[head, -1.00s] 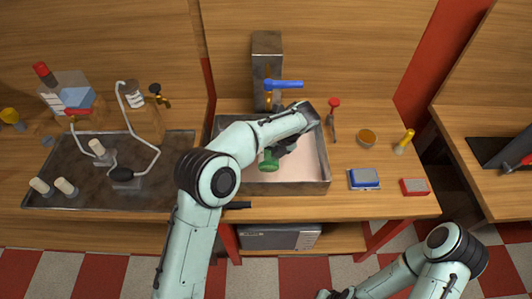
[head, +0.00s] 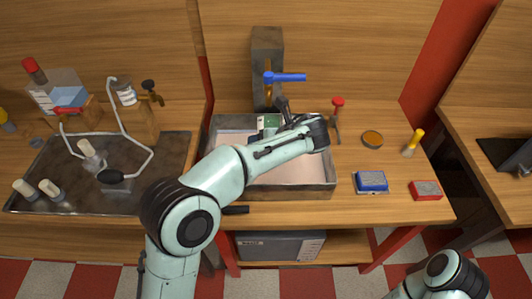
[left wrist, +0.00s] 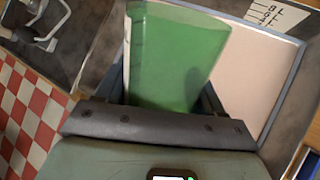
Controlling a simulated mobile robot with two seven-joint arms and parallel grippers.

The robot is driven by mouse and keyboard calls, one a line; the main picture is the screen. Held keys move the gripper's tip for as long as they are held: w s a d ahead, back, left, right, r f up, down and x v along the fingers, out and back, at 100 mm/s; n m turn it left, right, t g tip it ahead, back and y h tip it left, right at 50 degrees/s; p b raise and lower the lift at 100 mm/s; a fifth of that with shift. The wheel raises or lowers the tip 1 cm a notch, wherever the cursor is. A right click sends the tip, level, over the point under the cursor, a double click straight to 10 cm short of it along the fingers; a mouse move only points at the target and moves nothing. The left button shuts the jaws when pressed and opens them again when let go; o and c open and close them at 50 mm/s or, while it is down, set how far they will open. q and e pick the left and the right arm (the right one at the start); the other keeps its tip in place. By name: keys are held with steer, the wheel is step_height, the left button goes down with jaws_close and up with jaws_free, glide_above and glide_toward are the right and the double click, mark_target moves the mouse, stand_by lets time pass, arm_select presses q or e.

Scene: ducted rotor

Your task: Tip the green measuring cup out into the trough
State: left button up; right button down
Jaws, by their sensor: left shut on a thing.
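The green measuring cup (head: 268,121) is over the back part of the trough, near the tap. My left gripper (head: 287,121) is shut on it, and my arm hides part of the cup in the head view. In the left wrist view the cup (left wrist: 175,60) fills the space between the fingers. I cannot tell its exact tilt or whether anything is inside it. The trough (head: 290,191) is a grey-walled basin with a pale floor; my left arm crosses over it. My right gripper is outside the picture; only part of that arm shows.
A post with a blue-handled tap (head: 285,77) stands behind the trough. A dark tray (head: 150,195) with bottles lies left.

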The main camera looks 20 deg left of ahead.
arm_select(q)
steer(key=shift+r+t+b, duration=0.1)
steer(key=shift+t+b, duration=0.2)
steer(key=shift+b, duration=0.1)
steer(key=shift+r+t+y, duration=0.3)
steer(key=shift+r, duration=0.15)
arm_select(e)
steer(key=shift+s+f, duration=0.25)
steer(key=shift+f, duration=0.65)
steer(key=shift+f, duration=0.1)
